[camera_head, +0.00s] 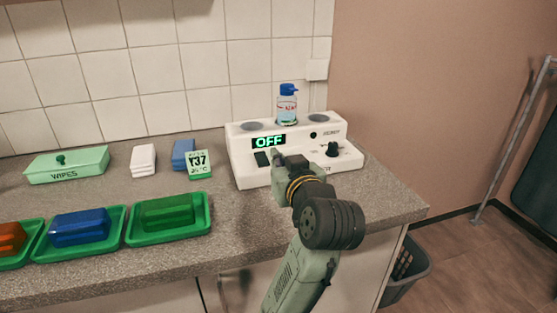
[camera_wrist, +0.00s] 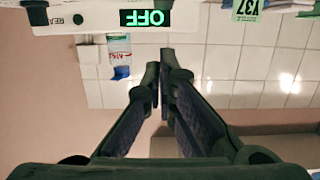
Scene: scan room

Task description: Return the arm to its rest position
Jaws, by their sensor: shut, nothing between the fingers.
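My arm reaches up from the bottom of the head view to the counter's right part. My gripper (camera_head: 277,158) is in front of the white device (camera_head: 245,177), close to its black switch (camera_head: 261,159); I cannot tell whether it touches. The device's display (camera_head: 268,142) reads OFF in green. In the upside-down wrist view my gripper (camera_wrist: 160,72) is shut and empty, its fingertips together, with the display (camera_wrist: 146,18) beyond them. A blue-capped bottle (camera_head: 287,108) stands upright on the device; my arm hides part of the device's front.
Green trays (camera_head: 204,226) with a green, a blue and an orange block stand at the left front. A wipes box (camera_head: 67,165), a white block (camera_head: 143,158), a blue block (camera_head: 182,154) and a Y37 card (camera_head: 199,163) stand behind. A basket (camera_head: 405,270) is on the floor.

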